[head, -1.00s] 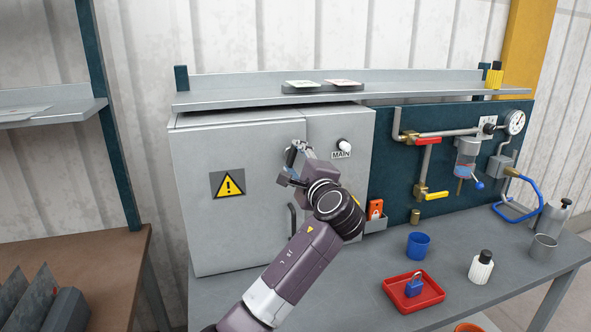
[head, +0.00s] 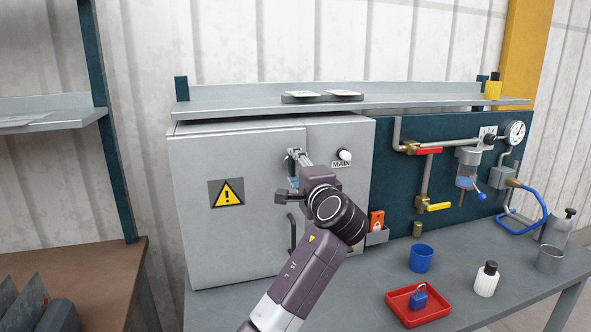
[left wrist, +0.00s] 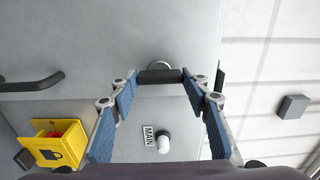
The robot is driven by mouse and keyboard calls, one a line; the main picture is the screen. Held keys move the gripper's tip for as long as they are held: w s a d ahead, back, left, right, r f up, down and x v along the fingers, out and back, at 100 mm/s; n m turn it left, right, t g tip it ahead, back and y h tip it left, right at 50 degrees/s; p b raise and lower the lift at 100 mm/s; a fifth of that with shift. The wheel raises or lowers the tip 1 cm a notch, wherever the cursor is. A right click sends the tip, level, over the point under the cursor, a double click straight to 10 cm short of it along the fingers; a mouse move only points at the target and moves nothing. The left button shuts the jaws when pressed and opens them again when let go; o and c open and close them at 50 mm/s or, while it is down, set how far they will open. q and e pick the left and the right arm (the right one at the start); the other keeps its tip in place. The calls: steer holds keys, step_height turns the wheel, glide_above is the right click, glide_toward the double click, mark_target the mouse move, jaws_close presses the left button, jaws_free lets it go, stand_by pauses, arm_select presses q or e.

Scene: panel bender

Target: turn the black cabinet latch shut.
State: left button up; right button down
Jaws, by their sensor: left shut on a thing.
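The black cabinet latch (left wrist: 160,76) shows in the left wrist view as a short dark bar on a round silver base, lying along the door seam. In the head view my gripper hides most of it. My left gripper (left wrist: 160,84) has its blue-padded fingertips at the two ends of the bar and is shut on it. In the head view the left gripper (head: 297,160) is against the front of the grey cabinet (head: 235,250), left of the MAIN knob (head: 344,155). The cabinet door looks closed. My right gripper is in neither view.
A black door handle (head: 291,234) sits below the gripper. A shelf (head: 420,101) runs above the cabinet. Pipes and valves are at the right. A red tray (head: 399,310) with a blue padlock (head: 419,297), a blue cup (head: 421,258) and a white bottle (head: 486,279) stand on the bench.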

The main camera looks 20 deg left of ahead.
arm_select(q)
steer(key=o, duration=1.2)
steer(key=shift+c, duration=0.2)
steer(key=v, duration=1.2)
steer(key=shift+f, duration=0.15)
